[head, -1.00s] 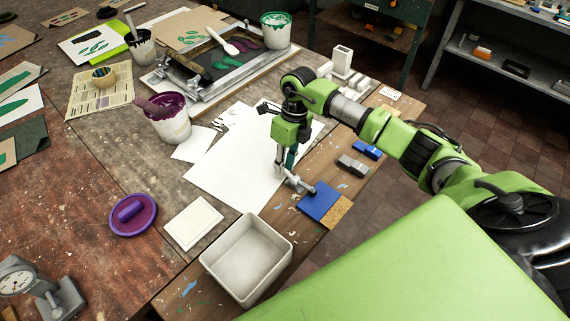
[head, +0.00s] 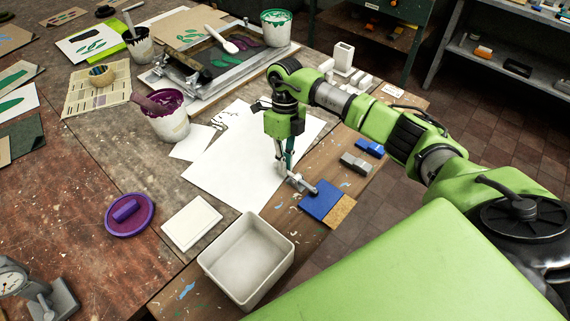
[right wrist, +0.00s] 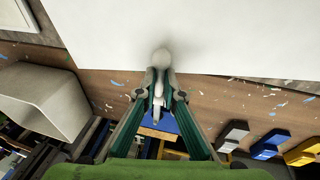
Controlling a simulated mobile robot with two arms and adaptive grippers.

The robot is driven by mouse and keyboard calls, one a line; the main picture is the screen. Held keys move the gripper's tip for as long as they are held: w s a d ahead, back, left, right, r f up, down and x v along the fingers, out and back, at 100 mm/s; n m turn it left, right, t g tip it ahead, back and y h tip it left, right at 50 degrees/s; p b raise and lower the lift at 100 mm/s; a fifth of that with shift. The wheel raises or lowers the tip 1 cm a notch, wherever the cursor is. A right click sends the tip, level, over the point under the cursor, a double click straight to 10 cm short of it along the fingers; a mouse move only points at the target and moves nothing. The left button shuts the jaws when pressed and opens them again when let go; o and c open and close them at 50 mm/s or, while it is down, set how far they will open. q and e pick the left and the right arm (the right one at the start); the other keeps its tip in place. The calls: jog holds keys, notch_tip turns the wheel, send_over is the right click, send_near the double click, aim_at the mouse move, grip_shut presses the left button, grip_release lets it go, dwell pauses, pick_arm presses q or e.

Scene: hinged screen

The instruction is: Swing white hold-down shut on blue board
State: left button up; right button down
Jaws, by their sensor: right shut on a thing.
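A blue board (head: 325,203) lies on the wooden table near its right edge, with a tan wood piece (head: 341,210) along one side. The white hold-down (head: 300,184) is a slim bar that reaches from the board's far left edge to my right gripper (head: 280,168). The board shows partly below the fingers (right wrist: 158,125). The hold-down's hinge is too small to make out. My left gripper is out of view.
A large white paper sheet (head: 225,178) lies beside the gripper. An open white bin (head: 283,262) stands in front. Grey (head: 356,163) and blue (head: 370,148) blocks lie to the right of the gripper.

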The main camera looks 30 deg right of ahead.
jog(key=c, duration=2.1)
grip_release()
jog(key=shift+c, duration=0.2)
jog(key=v, duration=1.2)
jog(key=shift+d, duration=0.1)
